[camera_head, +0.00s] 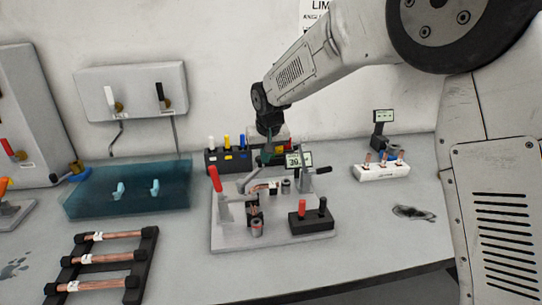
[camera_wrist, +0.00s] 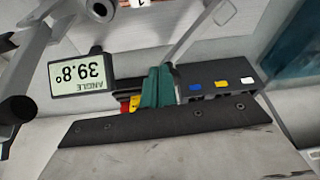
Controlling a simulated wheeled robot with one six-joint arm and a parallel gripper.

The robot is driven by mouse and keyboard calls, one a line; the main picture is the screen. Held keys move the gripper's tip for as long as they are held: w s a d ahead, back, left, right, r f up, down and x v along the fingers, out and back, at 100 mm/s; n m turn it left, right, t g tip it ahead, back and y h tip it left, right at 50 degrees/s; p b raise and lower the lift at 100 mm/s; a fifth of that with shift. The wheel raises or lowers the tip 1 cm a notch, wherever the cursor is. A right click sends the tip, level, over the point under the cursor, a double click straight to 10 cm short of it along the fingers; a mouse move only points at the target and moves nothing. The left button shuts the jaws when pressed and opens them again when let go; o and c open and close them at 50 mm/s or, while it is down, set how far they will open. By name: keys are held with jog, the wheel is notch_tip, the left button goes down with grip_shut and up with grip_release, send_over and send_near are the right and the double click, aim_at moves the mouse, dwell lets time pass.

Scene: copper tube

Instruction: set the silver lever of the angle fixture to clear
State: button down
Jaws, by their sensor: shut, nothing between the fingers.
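The angle fixture (camera_head: 230,238) is a light grey plate with clamps and posts, in the middle of the head view. A thin silver bar (camera_wrist: 196,32) slants near the fingertips in the wrist view. A silver arm with a black grip (camera_head: 323,170) stands right of the display. I cannot tell which of these is the silver lever. My gripper (camera_head: 267,158) has green fingers (camera_wrist: 158,70), shut and empty, above the back of the fixture. Whether they touch the bar is unclear.
A red-handled lever (camera_head: 215,179) stands at the fixture's left. A black box with red and black knobs (camera_head: 312,222) sits at its front right. A black holder with coloured handles (camera_head: 213,160) is behind. A tube rack (camera_head: 143,270) lies front left. The front right table is clear.

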jog(key=shift+w+r, duration=0.1)
dwell(0.3)
jog(key=v, duration=0.7)
jog(key=shift+r, duration=0.3)
jog(key=s+d+m, duration=0.1)
jog(key=s+d, duration=0.7)
jog(key=s, duration=0.5)
jog(key=s+d+g, duration=0.1)
jog(key=s+d, duration=0.7)
jog(key=s, duration=0.6)
jog(key=s+d+r+m+g, duration=0.1)
jog(key=s+d, duration=0.8)
jog(key=s, duration=0.5)
jog(key=shift+m+h, duration=0.3)
jog(key=shift+h, duration=0.1)
jog(key=shift+s+a+r, duration=0.1)
jog(key=shift+a, duration=0.05)
